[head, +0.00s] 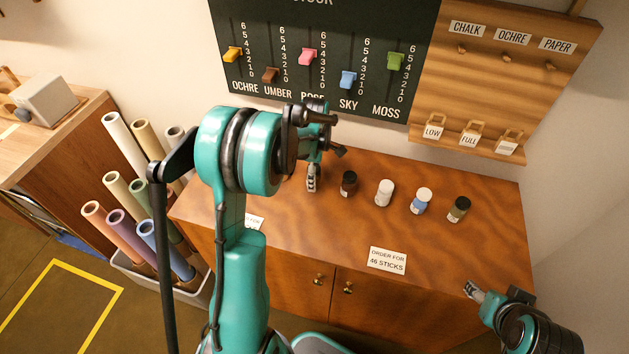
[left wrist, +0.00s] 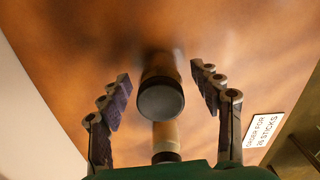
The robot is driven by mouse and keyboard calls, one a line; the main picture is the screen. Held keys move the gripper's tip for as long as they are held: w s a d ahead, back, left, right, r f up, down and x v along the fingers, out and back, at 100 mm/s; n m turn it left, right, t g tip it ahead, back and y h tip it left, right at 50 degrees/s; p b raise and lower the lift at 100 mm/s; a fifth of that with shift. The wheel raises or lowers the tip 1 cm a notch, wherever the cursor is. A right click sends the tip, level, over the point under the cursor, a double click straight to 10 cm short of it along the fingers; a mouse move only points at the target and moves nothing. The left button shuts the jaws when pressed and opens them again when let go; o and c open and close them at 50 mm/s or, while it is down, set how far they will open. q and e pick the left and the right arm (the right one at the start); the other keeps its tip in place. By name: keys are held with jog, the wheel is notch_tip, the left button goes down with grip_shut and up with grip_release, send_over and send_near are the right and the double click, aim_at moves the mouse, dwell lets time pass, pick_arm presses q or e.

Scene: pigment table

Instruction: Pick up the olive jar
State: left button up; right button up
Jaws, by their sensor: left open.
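The olive jar (head: 458,209), with a dark cap, stands upright at the right end of a row on the wooden cabinet top. My left gripper (head: 313,180) is left of the row, well apart from the olive jar. In the left wrist view its fingers (left wrist: 160,78) are spread, with a dark-capped jar (left wrist: 160,98) between them; I cannot tell which jar this is. A tan cylinder (left wrist: 166,138) with a dark band shows below it. My right gripper (head: 474,292) is near the cabinet's front right edge; its jaws are unclear.
A dark red-brown jar (head: 349,184), a white jar (head: 384,193) and a blue jar (head: 421,201) stand left of the olive jar. An order card (head: 387,261) lies near the front edge. A slider board (head: 325,60) and peg board (head: 500,80) rise behind. The right end of the top is clear.

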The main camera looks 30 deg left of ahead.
pick_arm(q)
jog(key=shift+f, duration=0.75)
jog(key=shift+r, duration=0.1)
jog(key=shift+c, duration=0.6)
jog(key=c, duration=1.2)
jog(key=shift+r, duration=0.1)
